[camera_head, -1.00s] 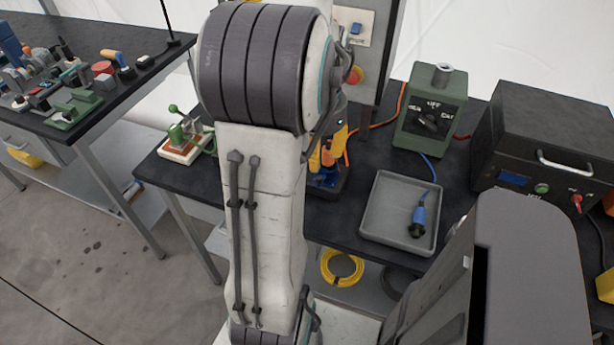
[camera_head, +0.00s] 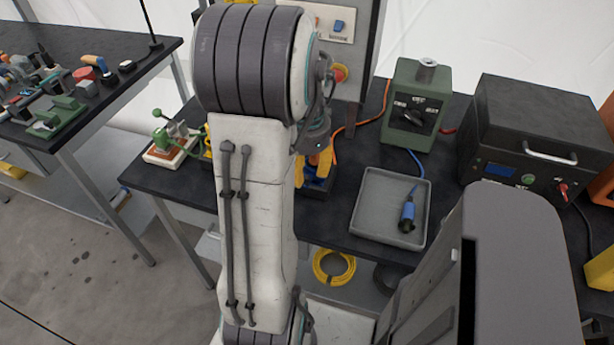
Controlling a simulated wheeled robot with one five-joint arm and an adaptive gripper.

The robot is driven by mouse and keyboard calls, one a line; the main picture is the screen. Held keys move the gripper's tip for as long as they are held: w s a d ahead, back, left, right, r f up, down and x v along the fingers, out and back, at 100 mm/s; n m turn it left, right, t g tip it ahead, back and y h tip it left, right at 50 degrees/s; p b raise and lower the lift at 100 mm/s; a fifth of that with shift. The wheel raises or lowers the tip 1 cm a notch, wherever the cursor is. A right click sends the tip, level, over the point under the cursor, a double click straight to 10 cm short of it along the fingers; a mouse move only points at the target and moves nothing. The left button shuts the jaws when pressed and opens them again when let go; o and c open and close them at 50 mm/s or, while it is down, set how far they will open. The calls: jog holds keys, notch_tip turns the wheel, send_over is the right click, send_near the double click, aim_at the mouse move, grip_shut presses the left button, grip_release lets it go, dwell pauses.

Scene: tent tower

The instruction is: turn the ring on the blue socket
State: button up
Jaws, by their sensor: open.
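A small fixture with blue and yellow parts (camera_head: 318,168) stands on the bench behind my arm, on a dark base. It looks like the blue socket, but my arm covers much of it and I cannot make out the ring. My gripper (camera_head: 313,138) shows only partly, as a dark grey part beside my arm's upper joint and just above the yellow part. Its fingertips are mostly hidden, and I see nothing held. I cannot tell whether it touches the fixture.
A grey tray (camera_head: 369,225) holds a blue plug (camera_head: 407,212) on a cable. Behind it stand a green dial box (camera_head: 417,105) and a black box (camera_head: 520,130). A panel with a red button (camera_head: 340,73) rises behind. A small green clamp (camera_head: 172,132) stands left.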

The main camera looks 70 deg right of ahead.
jog(key=shift+f, duration=1.15)
grip_shut()
